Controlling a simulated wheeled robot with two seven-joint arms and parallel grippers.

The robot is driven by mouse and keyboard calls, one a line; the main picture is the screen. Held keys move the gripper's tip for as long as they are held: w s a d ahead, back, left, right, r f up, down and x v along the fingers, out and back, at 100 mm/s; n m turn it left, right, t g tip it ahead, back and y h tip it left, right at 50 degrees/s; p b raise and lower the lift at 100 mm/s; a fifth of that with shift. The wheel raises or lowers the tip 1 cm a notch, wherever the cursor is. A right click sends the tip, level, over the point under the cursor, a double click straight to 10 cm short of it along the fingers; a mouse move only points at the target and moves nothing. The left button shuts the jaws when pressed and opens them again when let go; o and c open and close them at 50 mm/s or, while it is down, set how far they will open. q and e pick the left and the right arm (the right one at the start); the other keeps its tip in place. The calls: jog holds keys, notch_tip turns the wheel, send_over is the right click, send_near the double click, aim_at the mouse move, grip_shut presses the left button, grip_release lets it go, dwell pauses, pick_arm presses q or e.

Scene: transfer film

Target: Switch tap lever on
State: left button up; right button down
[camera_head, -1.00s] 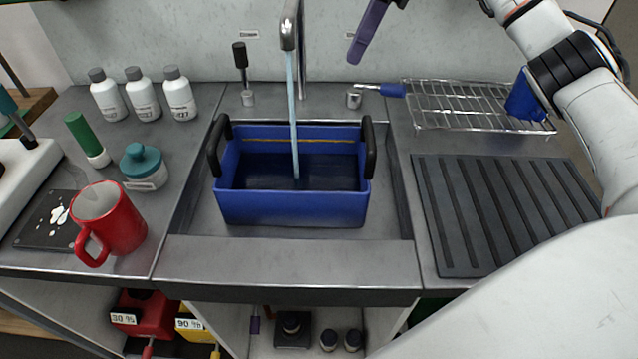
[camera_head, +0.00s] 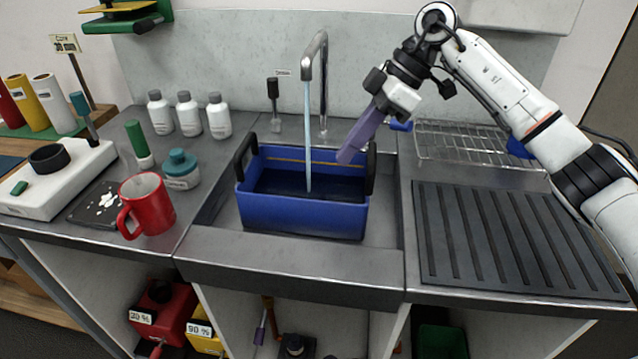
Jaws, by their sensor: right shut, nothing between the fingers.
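The curved metal tap (camera_head: 318,62) stands behind the sink, and a stream of water (camera_head: 308,140) runs from it into the blue crate (camera_head: 302,213). A black-handled lever (camera_head: 273,90) stands upright to the left of the tap. A blue-handled lever (camera_head: 401,125) lies sideways to the right; my right gripper hides its base. My right gripper (camera_head: 347,156) has long purple fingers, shut and empty, pointing down-left in front of that base. I cannot tell whether it touches the lever. My left gripper is out of view.
A wire rack (camera_head: 465,145) and a dark ribbed mat (camera_head: 510,240) lie on the right counter. The crate's right black handle (camera_head: 371,168) is close to my right fingertips. White bottles (camera_head: 188,115), a teal-lidded jar (camera_head: 181,170) and a red mug (camera_head: 148,205) stand left.

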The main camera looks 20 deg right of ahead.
jog(key=s+a+f+n+g+y, duration=0.1)
jog(key=s+a+f+y, duration=0.1)
jog(key=a, duration=0.6)
jog(key=shift+s+f+y, duration=0.3)
jog(key=shift+s+f, duration=0.05)
jog(key=shift+f, duration=0.2)
